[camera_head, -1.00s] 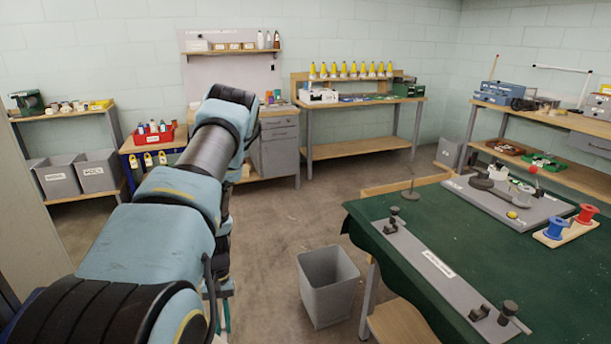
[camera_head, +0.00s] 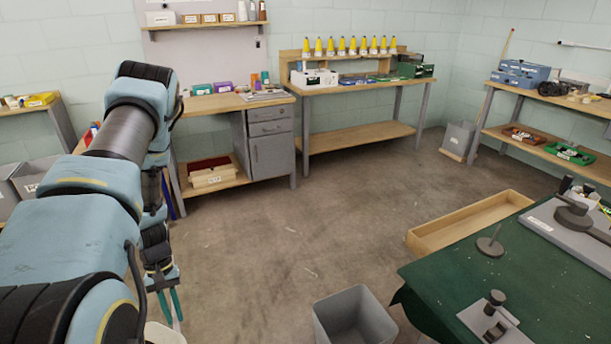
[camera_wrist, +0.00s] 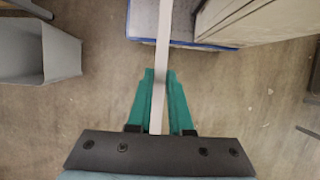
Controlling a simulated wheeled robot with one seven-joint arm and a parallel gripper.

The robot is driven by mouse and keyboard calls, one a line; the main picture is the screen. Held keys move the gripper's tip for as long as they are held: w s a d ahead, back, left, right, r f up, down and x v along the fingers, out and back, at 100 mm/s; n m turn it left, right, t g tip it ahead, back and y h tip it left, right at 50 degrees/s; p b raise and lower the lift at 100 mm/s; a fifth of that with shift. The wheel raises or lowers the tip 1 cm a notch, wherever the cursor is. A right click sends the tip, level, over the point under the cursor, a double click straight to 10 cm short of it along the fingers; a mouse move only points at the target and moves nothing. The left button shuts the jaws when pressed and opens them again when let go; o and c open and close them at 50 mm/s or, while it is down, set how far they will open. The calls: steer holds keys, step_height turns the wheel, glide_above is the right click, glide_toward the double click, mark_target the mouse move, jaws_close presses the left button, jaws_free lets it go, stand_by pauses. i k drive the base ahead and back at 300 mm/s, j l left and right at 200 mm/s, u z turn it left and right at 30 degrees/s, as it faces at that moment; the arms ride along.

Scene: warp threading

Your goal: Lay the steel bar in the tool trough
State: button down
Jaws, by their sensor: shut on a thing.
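The steel bar (camera_wrist: 163,40) is a long, pale grey, straight strip in the wrist view. My gripper (camera_wrist: 160,85) is shut on it, with the teal fingers on either side and the bar reaching out past their tips to the picture's top edge. In the head view my gripper (camera_head: 170,305) hangs low at the left, fingers down; I cannot make out the bar clearly there. The tool trough, a long shallow wooden box (camera_head: 462,240), runs along the far edge of the green-topped table (camera_head: 540,275), well right of my gripper. Its visible inside looks empty.
A grey bin (camera_head: 355,318) stands on the floor before the green table. A pale container (camera_head: 165,335) is just below my gripper. A wooden bench with grey drawers (camera_head: 272,145) stands behind my arm. The floor between the bench and the trough is clear.

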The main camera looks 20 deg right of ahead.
mark_target(475, 227)
steer(key=i, duration=1.5)
steer(key=i+z, duration=0.25)
steer(key=i, duration=0.25)
steer(key=i+z, duration=0.25)
steer(key=i, duration=0.2)
steer(key=i+j+z, duration=0.25)
steer(key=i, duration=0.25)
steer(key=i+l+z, duration=0.15)
steer(key=i+z, duration=0.25)
steer(key=i+l+z, duration=0.15)
steer(key=z, duration=0.3)
steer(key=i+z, duration=0.4)
steer(key=i+j+z, duration=0.15)
steer(key=z, duration=0.25)
steer(key=i+z, duration=0.8)
steer(key=i+j+z, duration=0.2)
steer(key=z, duration=0.15)
steer(key=i+j+z, duration=0.4)
steer(key=i+l, duration=0.05)
